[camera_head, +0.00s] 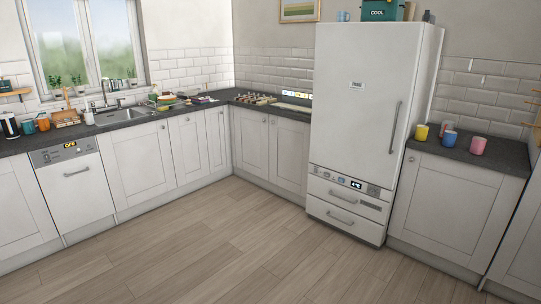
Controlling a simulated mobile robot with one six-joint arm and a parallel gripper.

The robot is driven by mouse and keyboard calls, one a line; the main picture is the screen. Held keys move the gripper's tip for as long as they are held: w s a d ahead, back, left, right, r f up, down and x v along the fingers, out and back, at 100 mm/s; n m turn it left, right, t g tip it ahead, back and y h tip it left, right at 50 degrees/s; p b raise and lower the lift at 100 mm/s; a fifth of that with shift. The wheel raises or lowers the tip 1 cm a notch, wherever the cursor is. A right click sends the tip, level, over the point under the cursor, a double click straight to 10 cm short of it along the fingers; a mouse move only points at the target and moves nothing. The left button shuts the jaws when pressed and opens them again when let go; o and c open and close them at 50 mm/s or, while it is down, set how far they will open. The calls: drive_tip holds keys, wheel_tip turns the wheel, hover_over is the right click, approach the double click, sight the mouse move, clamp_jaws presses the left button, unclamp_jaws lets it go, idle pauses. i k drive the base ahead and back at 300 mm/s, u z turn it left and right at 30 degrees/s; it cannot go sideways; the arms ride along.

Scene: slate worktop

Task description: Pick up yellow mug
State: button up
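A yellow mug (422,132) stands on the dark worktop (486,166) at the right, close to the fridge's right side. A blue mug (449,138) stands to its right and a little nearer, with a small pink-red thing (447,126) showing just behind it. A pink mug (478,145) stands further right. The yellow mug looks upright and is not covered by the others. My gripper and arm are not in this view.
A white fridge (362,100) stands left of the mugs. White cabinets (440,204) support the worktop. A sink (125,116) and several small items are on the left counter. The wooden floor (215,245) is clear in the middle.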

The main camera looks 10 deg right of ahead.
sight(422, 131)
drive_tip(key=z, duration=0.15)
drive_tip(key=i, duration=2.05)
drive_tip(key=z, duration=0.55)
drive_tip(key=i, duration=1.45)
drive_tip(key=z, duration=0.3)
